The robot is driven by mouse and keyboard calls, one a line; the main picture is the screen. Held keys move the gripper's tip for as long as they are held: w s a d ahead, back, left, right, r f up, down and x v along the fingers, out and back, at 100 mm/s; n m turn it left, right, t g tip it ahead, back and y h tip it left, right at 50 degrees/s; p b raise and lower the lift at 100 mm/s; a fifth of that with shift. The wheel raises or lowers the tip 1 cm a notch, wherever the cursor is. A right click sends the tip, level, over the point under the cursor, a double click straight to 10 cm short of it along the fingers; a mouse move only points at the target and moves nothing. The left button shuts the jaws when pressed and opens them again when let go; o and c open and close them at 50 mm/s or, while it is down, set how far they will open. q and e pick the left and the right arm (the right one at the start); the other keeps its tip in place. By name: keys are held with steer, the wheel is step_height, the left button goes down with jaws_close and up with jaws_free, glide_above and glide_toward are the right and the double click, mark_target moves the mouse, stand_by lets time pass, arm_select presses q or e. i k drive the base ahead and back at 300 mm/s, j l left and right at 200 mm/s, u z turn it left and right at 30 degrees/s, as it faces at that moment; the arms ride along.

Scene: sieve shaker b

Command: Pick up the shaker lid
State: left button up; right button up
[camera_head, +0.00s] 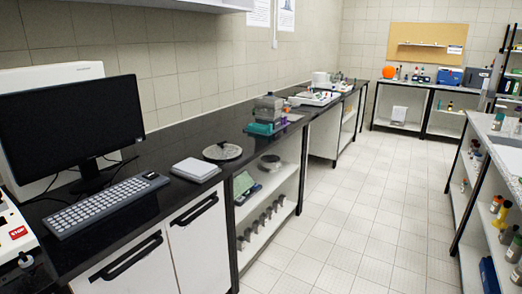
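A flat round grey disc (222,152) with a small dark fitting near its middle lies on the black counter (150,186), close to the front edge. It looks like the shaker lid. A grey boxy device on a teal base (266,115) stands farther along the same counter; I cannot tell whether it is the shaker. Neither of my grippers is in view.
A white flat box (196,169) lies left of the disc. A keyboard (107,204) and monitor (70,127) stand farther left. Shelves below hold several small items. The tiled floor (330,215) is clear. A side bench (503,157) stands at right.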

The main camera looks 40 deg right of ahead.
mark_target(221, 151)
steer(key=z, duration=1.2)
steer(key=u, duration=1.6)
steer(key=z, duration=1.55)
steer(key=i+l+u, duration=0.15)
steer(key=i, duration=0.3)
steer(key=i+l+u, duration=0.2)
steer(key=i, duration=0.25)
